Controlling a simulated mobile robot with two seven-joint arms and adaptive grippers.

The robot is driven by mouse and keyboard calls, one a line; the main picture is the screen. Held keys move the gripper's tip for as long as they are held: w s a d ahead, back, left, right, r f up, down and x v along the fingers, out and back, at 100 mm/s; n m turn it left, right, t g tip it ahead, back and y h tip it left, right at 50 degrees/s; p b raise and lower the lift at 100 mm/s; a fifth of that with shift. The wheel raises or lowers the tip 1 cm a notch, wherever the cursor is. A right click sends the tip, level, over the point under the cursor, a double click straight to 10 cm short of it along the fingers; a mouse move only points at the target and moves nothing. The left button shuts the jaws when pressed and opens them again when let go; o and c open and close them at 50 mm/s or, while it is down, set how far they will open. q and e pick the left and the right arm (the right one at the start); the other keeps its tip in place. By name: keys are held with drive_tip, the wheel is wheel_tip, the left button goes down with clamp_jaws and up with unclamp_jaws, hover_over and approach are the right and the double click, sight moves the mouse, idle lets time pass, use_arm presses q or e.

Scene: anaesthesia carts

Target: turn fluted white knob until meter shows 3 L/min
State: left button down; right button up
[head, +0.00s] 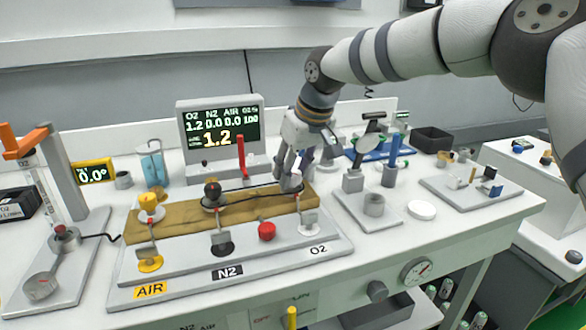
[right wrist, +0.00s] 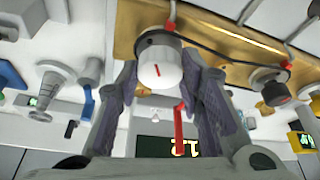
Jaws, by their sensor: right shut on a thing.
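The white knob (right wrist: 160,70) has a red mark on its face and a dark collar behind it. It sits on the right end of the tan block (head: 180,215). My right gripper (head: 291,178) is shut on it, one finger on each side, and mostly hides it in the head view. The meter screen (head: 222,127) reads O2 1.2, N2 0.0, AIR 0.0 and a large 1.2. The screen also shows partly, upside down, in the right wrist view (right wrist: 165,146). My left gripper is not in view.
A black knob (head: 212,190) and a yellow knob (head: 148,201) stand on the same block. A red upright lever (head: 241,156) rises near my gripper. A red button (head: 267,231) is in front. A grey plate with a cup (head: 374,204) lies to the right.

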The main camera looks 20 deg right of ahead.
drive_tip(key=n, duration=0.1)
drive_tip(key=n+y, duration=0.1)
drive_tip(key=n, duration=0.1)
drive_tip(key=n+g+b, duration=0.1)
drive_tip(key=shift+w+d+f+n+y, duration=0.1)
drive_tip(key=shift+w+f+n+y, duration=0.05)
drive_tip(key=shift+f+n+y, duration=0.15)
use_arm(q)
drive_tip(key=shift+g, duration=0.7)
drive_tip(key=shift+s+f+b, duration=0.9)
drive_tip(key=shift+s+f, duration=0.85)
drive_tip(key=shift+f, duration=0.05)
use_arm(e)
drive_tip(key=shift+r+n+g+y, duration=0.15)
drive_tip(key=shift+n+g+y, duration=0.35)
drive_tip(key=shift+n, duration=1.4)
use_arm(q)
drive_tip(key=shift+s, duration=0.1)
use_arm(e)
drive_tip(key=o, duration=1.2)
drive_tip(key=shift+c, duration=0.2)
drive_tip(key=shift+r, duration=0.1)
drive_tip(key=shift+d+r, duration=0.1)
drive_tip(key=v, duration=1.1)
drive_tip(key=shift+r, duration=0.4)
